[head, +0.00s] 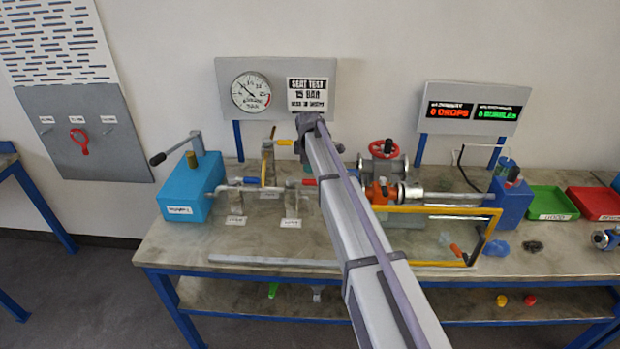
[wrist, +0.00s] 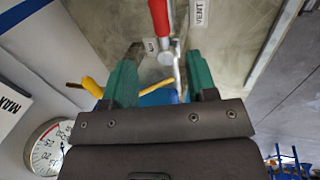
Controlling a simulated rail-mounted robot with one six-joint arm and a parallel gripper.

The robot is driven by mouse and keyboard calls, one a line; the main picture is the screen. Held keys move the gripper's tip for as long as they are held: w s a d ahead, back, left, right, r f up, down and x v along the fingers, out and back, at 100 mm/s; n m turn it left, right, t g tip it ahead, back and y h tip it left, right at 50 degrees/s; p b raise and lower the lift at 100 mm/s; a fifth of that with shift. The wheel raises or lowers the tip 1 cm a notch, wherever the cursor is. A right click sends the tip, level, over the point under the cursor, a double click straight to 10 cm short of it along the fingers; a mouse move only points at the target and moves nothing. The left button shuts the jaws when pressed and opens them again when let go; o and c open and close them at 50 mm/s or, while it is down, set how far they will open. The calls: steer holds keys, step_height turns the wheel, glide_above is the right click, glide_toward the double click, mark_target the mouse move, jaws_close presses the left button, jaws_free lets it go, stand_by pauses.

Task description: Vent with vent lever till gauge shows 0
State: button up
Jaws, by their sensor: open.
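The vent lever has a red handle (head: 308,182) and sits at the right end of a thin pipe on the bench. In the wrist view its red handle (wrist: 159,18) is at the top, beside a label reading VENT (wrist: 199,12). My gripper (wrist: 160,82) has two green fingers, wide apart and empty; the handle lies beyond their tips, not between them. In the head view my arm hides most of the gripper. The round gauge (head: 250,92) hangs on the grey back panel; its dark needle points up-left, clearly off the red zone, but the exact value is too small to read.
A yellow-handled lever (head: 285,142) stands behind the pipe; it shows close to the left finger in the wrist view (wrist: 92,87). The blue pump box (head: 190,188) is at left. A red-wheel valve (head: 383,150) and yellow frame (head: 430,210) stand right of my arm.

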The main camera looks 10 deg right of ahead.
mark_target(310, 180)
steer(key=b+x, duration=1)
steer(key=x, duration=0.1)
steer(key=shift+f, duration=0.1)
steer(key=shift+r, duration=0.2)
jaws_close()
